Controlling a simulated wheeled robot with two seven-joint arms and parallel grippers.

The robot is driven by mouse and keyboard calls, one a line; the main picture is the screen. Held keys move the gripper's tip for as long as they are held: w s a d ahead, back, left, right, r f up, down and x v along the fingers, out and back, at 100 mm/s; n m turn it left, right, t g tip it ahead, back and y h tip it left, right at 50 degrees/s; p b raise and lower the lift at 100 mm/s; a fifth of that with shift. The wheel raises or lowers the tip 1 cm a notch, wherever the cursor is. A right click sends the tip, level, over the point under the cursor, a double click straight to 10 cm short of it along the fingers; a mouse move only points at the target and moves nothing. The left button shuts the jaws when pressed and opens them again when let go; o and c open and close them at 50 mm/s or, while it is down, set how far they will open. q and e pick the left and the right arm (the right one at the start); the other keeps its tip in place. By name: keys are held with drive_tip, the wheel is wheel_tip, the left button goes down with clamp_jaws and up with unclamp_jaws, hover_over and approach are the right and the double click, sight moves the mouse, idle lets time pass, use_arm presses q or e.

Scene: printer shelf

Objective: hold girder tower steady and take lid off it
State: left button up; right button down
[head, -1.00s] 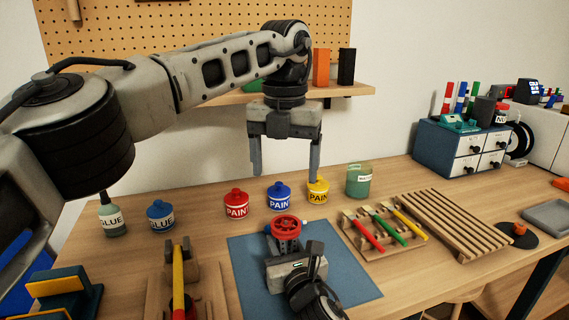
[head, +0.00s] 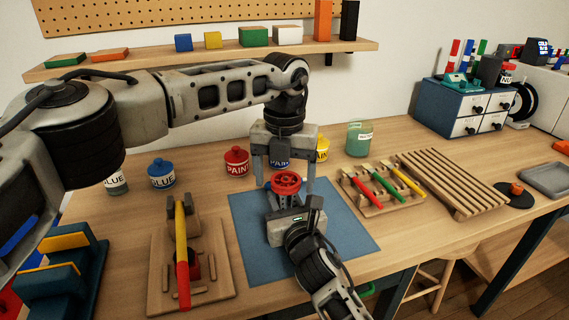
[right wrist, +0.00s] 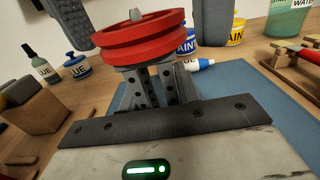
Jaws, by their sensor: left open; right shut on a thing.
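The girder tower (right wrist: 155,88) has grey, holed girders and stands on the blue mat (head: 345,235). Its lid (head: 286,183), a red grooved wheel with a grey peg in the middle, sits on top; it also shows large in the right wrist view (right wrist: 140,40). My right gripper (head: 287,211) is shut on the tower below the lid, coming from the front. My left gripper (head: 284,178) is open and points down, its fingers spread to the left and right of the lid. Both fingers also show beyond the lid in the right wrist view. I cannot tell whether they touch it.
Red (head: 236,161), blue and yellow (head: 322,149) paint pots stand behind the mat, with a glue pot (head: 161,173) to the left. A white-and-blue tube (right wrist: 198,65) lies near the tower. A rack of coloured tools (head: 383,188) is right, a wooden stand (head: 192,275) left.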

sight(284, 183)
use_arm(q)
drive_tip(key=c, duration=1.2)
drive_tip(key=shift+r, duration=0.2)
drive_tip(key=shift+r, duration=0.9)
drive_tip(key=shift+r, duration=2)
use_arm(e)
drive_tip(key=c, duration=0.9)
unclamp_jaws()
